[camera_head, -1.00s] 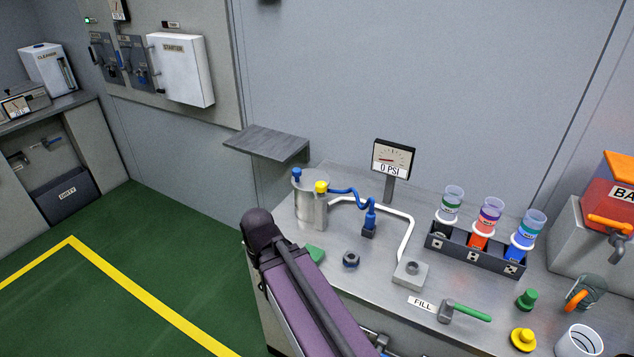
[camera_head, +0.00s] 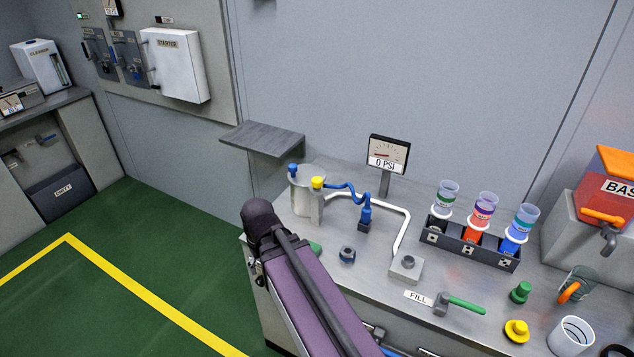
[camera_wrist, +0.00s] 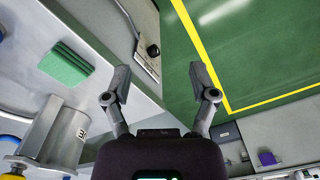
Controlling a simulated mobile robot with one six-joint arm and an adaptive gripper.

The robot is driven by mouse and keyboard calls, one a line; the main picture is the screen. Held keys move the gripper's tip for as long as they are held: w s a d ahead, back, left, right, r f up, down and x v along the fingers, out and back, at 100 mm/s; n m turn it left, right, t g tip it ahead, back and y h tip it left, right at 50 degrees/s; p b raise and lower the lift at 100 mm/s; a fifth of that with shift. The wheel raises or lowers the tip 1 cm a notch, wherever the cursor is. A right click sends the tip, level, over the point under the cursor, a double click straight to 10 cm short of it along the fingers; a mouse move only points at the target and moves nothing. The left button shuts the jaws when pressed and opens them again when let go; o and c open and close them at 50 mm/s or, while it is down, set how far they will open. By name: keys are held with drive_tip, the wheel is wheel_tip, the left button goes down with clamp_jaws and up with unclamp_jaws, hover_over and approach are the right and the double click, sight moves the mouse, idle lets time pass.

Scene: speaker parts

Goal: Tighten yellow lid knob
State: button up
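A metal canister (camera_head: 302,205) stands on the bench, with a yellow lid knob (camera_head: 317,183) and a blue knob (camera_head: 293,169) at its top. In the wrist view the canister (camera_wrist: 52,135) is at the lower left and looks tilted; the yellow knob (camera_wrist: 13,176) shows at the corner. My gripper (camera_wrist: 159,85) is open and empty, its two fingers wide apart, over the bench's edge and the green floor. It is away from the knob. In the head view my arm hides most of the gripper.
A green sponge (camera_wrist: 65,63) lies on the bench near the canister. A bottle rack (camera_head: 465,246) and a separate yellow cap (camera_head: 517,331) are farther right.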

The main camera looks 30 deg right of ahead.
drive_tip(key=w+d+r+n+t+y+p, duration=0.1)
drive_tip(key=w+d+r+n+p, duration=0.1)
drive_tip(key=w+d+r+p, duration=0.4)
drive_tip(key=w+d+r+n+t+y+p, duration=0.1)
drive_tip(key=w+d+r+p, duration=0.3)
drive_tip(key=d, duration=0.3)
drive_tip(key=n+t+p, duration=0.2)
drive_tip(key=n+p, duration=0.2)
drive_tip(key=p, duration=0.3)
approach(318, 179)
drive_tip(key=v, duration=0.2)
drive_tip(key=shift+d+r, duration=0.3)
drive_tip(key=shift+w+f+y, duration=0.1)
drive_tip(key=shift+f+y, duration=0.1)
drive_tip(key=shift+y, duration=0.1)
drive_tip(key=b+x, duration=1.2)
drive_tip(key=x, duration=0.1)
drive_tip(key=shift+f, duration=0.2)
drive_tip(key=c, duration=1.2)
drive_tip(key=shift+o, duration=0.2)
